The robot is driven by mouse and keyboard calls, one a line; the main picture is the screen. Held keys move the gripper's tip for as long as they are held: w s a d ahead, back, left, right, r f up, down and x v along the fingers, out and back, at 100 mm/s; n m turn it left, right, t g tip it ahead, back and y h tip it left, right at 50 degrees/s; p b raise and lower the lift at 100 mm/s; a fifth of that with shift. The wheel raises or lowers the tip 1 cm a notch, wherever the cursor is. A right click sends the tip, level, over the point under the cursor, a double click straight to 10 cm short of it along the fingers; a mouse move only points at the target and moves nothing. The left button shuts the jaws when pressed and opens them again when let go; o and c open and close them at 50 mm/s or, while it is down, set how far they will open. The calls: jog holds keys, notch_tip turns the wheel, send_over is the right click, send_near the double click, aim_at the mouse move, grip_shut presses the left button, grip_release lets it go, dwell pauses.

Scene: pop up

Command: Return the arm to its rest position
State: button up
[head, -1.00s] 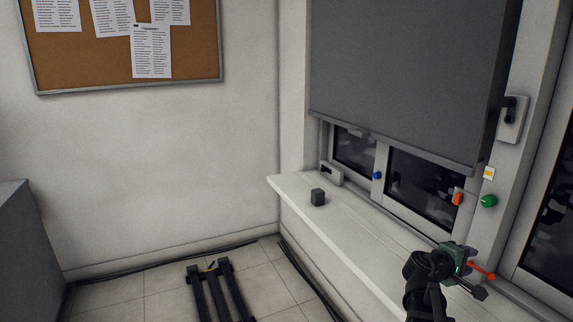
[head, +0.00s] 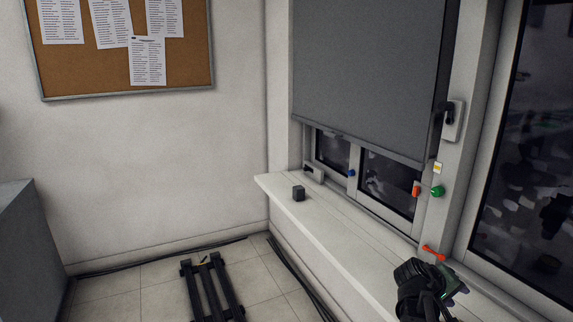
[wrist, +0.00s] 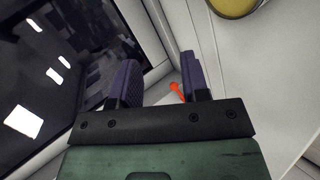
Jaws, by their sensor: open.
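My gripper (wrist: 158,66) shows in the wrist view with two purple fingers apart and nothing held between them. In the head view my gripper (head: 456,287) is at the lower right, over the near part of the window sill, with its green body showing and its fingers mostly hidden. My black arm (head: 418,285) comes up from the bottom edge. An orange-red lever (head: 433,253) is just beyond the gripper in the head view. An orange part (wrist: 176,92) also shows past the finger gap in the wrist view; contact cannot be told.
The white sill (head: 325,230) bears a dark cube (head: 298,193). A blue knob (head: 351,173), an orange-red piece (head: 416,190) and a green knob (head: 437,191) are by the window. A grey blind (head: 365,75) covers its upper part. Black rails (head: 212,290) lie on the floor.

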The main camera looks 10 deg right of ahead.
jog(key=a+f+y+b, duration=0.35)
jog(key=a+f, duration=0.25)
jog(key=a, duration=0.6)
jog(key=s+a+f+n+y+b, duration=0.1)
jog(key=a+f+y+b, duration=0.4)
jog(key=a, duration=0.6)
jog(key=a+f+y+b, duration=0.1)
jog(key=a+f+y, duration=0.2)
jog(key=a+f, duration=0.65)
jog(key=a+r+p, duration=0.2)
jog(key=r+p, duration=1.4)
jog(key=r, duration=0.1)
jog(key=a+r+p, duration=0.2)
jog(key=r+p, duration=1.5)
jog(key=r, duration=0.1)
jog(key=shift+r, duration=0.3)
